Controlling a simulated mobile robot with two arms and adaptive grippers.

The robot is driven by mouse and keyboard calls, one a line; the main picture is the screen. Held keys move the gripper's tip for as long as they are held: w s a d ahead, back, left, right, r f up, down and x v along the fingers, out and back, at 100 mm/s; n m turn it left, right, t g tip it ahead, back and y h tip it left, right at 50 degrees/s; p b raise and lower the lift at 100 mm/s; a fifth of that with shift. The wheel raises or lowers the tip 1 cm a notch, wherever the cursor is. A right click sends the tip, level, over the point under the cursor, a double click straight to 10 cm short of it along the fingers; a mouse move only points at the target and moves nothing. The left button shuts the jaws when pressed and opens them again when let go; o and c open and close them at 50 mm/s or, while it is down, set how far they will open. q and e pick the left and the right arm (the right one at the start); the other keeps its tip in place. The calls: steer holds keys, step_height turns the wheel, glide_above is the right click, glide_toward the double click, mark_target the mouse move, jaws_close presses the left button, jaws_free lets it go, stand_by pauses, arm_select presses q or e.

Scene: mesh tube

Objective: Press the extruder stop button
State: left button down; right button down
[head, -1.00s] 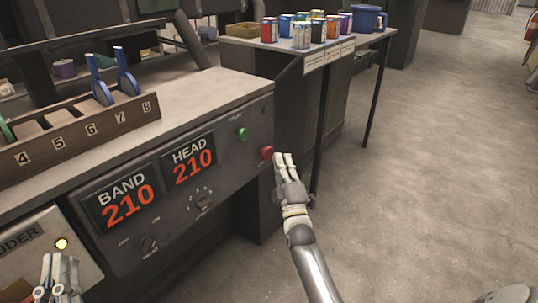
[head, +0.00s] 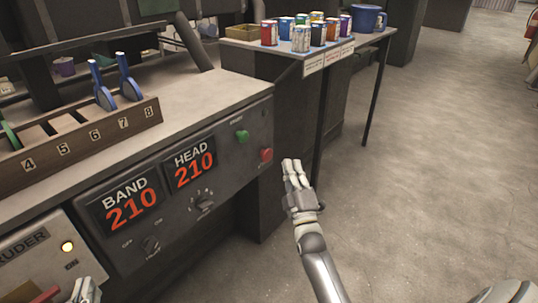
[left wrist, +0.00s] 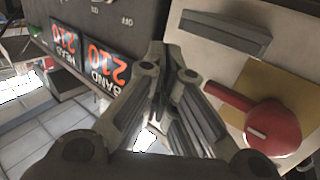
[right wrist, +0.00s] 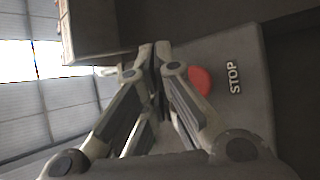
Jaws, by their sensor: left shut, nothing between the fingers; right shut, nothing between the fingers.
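A red round button (head: 266,155) sits at the right end of the dark control panel. It also shows in the right wrist view (right wrist: 200,80), beside the word STOP. My right gripper (head: 293,165) is shut and empty, in front of the panel and just right of the button in the head view; they look apart. My left gripper (head: 85,290) is shut and empty at the bottom left, partly cut off by the frame edge. The extruder box (head: 30,245) beside it has a lit yellow lamp (head: 68,247) and a red rotary handle (left wrist: 272,128).
A green button (head: 242,136) sits left of the red one. The panel also has BAND and HEAD displays (head: 190,166) reading 210. A side table (head: 375,37) with several cans and a blue mug stands behind. The floor to the right is clear.

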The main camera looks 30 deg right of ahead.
arm_select(q)
steer(key=f, duration=0.1)
steer(key=g, duration=0.1)
steer(key=f, duration=0.1)
steer(key=shift+s+a+f+g, duration=0.25)
steer(key=shift+f+g, duration=0.05)
steer(key=shift+g, duration=0.1)
steer(key=shift+s+r+p, duration=0.1)
steer(key=shift+r+p, duration=0.2)
arm_select(e)
steer(key=shift+s+d, duration=0.25)
steer(key=shift+s, duration=0.45)
